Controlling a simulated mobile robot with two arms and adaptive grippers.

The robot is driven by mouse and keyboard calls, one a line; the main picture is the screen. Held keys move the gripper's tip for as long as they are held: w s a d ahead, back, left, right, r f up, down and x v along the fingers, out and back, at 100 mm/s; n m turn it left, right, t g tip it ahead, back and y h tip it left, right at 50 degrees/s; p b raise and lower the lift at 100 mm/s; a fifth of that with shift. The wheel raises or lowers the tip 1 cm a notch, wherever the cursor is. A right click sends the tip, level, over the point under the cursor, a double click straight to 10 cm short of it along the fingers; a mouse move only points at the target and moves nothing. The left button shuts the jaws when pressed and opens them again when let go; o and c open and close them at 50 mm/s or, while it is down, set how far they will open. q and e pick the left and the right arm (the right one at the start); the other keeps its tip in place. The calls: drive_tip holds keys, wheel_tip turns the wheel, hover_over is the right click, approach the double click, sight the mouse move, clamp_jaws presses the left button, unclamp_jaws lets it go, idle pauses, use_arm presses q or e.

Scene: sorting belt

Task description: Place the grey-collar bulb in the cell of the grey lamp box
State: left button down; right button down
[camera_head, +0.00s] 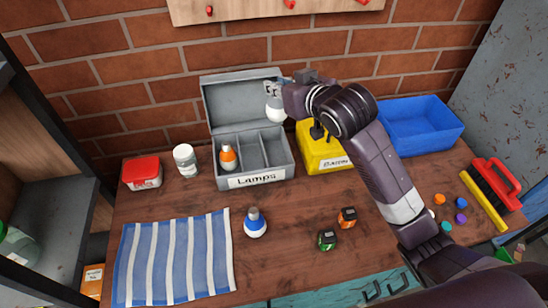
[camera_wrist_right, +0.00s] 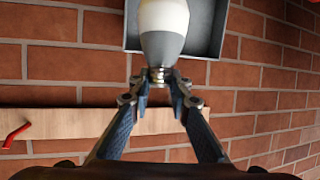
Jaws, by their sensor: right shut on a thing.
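The grey-collar bulb (camera_head: 276,112) hangs white globe down, in front of the open lid and above the right part of the grey lamp box (camera_head: 254,180). In the right wrist view the bulb (camera_wrist_right: 162,30) shows its white globe and grey collar. My right gripper (camera_head: 272,88) is shut on its metal base, and the fingertips also show in the wrist view (camera_wrist_right: 159,78). The box is divided into cells; an orange-collar bulb (camera_head: 228,158) stands in the left one, and the others look empty. The bulb is apart from the cells. My left gripper is out of view.
A yellow bin (camera_head: 322,157) stands right of the box, with a blue crate (camera_head: 425,122) beyond. A white jar (camera_head: 186,160) and red-lidded tub (camera_head: 142,172) stand left.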

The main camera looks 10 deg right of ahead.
drive_tip(key=shift+w+r, duration=0.2)
drive_tip(key=shift+w, duration=0.3)
drive_tip(key=shift+w+r, duration=0.15)
drive_tip(key=shift+w, duration=0.3)
drive_tip(key=shift+w+a+f, duration=0.1)
drive_tip(key=shift+f, duration=0.15)
wheel_tip(320, 180, down, 19)
drive_tip(key=shift+f, duration=0.15)
drive_tip(key=c, duration=1.8)
unclamp_jaws()
